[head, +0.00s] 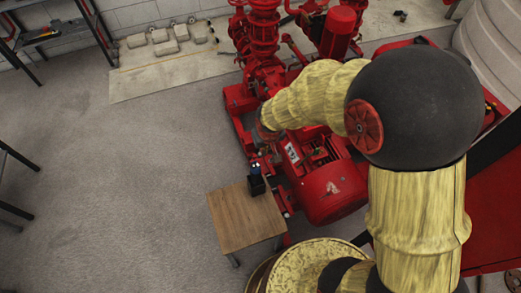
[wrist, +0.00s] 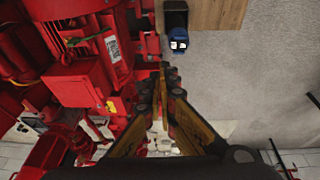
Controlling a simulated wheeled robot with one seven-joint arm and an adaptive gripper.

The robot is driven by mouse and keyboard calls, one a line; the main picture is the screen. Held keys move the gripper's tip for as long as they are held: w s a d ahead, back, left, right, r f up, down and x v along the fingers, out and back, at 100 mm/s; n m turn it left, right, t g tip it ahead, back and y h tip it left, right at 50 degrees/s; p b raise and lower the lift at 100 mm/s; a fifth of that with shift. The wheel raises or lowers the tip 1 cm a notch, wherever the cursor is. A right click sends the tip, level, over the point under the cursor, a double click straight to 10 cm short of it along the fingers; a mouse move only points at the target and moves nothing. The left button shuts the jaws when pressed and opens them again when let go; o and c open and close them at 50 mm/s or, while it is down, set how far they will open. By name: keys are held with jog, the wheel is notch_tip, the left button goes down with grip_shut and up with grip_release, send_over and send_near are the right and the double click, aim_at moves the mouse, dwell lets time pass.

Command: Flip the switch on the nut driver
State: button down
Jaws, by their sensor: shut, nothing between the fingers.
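A small dark tool with a blue part, which looks like the nut driver (head: 257,181), stands at the right edge of a small wooden table (head: 232,222). In the wrist view the dark and blue tool (wrist: 176,22) is at the top centre, beside the table edge (wrist: 222,14). Its switch is too small to make out. My gripper (wrist: 163,70) is shut and empty, with its fingertips apart from the tool and below it in the picture. In the head view my arm reaches over the red pump, and the gripper is hard to make out against the machinery.
A red pumpset with a motor (head: 330,190) stands right beside the table; its red housing (wrist: 75,85) fills the left of the wrist view. Red pipes rise behind. Grey floor (head: 150,165) is open to the left. Dark shelves stand at the left edge.

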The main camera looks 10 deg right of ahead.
jog(key=shift+s+d+r+p, duration=0.15)
jog(key=shift+r, duration=0.35)
jog(key=shift+s+d+r+p, duration=0.1)
jog(key=shift+d+r, duration=0.1)
jog(key=shift+r, duration=0.35)
jog(key=shift+s+d+r+p, duration=0.15)
jog(key=shift+r, duration=0.35)
jog(key=s+d+g, duration=0.1)
jog(key=s+g, duration=0.1)
jog(key=s, duration=0.3)
jog(key=s+d+r+t, duration=0.1)
jog(key=s+d+r, duration=0.1)
jog(key=s+r, duration=0.3)
jog(key=s+d+r+m+t, duration=0.1)
jog(key=s+r, duration=0.4)
jog(key=r, duration=0.6)
jog(key=s+d+r+m+t, duration=0.1)
jog(key=s+d+r+t, duration=0.1)
jog(key=s+r, duration=0.3)
notch_tip(320, 180, up, 3)
jog(key=shift+d+r, duration=0.1)
jog(key=shift+d, duration=0.8)
